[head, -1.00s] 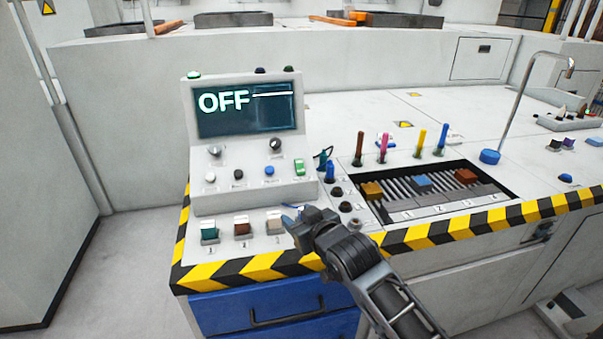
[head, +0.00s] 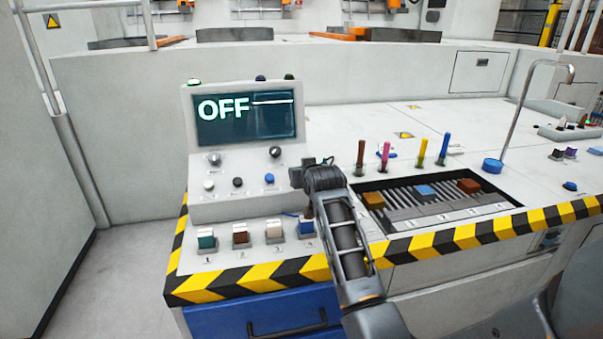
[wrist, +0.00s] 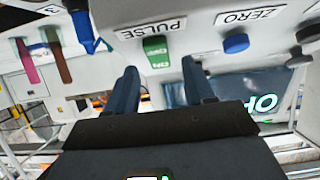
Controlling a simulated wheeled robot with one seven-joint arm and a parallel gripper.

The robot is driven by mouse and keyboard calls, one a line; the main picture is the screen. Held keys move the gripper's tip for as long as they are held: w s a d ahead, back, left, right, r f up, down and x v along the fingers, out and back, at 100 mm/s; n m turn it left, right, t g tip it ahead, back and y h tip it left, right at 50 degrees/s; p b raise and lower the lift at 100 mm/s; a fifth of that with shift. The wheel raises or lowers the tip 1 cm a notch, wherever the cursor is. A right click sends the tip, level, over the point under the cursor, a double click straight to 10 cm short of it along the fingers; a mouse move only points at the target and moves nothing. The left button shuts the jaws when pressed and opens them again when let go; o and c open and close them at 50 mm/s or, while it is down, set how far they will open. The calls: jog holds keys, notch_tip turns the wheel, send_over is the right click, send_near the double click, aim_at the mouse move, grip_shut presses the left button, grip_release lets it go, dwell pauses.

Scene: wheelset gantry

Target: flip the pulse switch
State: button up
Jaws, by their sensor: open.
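The pulse switch (wrist: 156,52) is a small green rocker with white lettering under a PULSE label in the wrist view, where the panel appears upside down. My gripper (wrist: 159,67) is open, with one finger on each side of the switch in that view. Nothing is between the fingers; I cannot tell whether they touch the panel. In the head view my gripper (head: 306,178) is at the right edge of the console's upright panel and hides the switch. The console screen (head: 246,117) reads OFF.
A blue ZERO button (wrist: 236,43) sits beside the switch. Below the panel is a row of numbered rockers, including a white one (head: 274,229). Coloured upright handles, such as a pink one (head: 385,155), stand to the right behind a slotted tray (head: 430,212).

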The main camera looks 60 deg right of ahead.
jog(key=shift+x, duration=1)
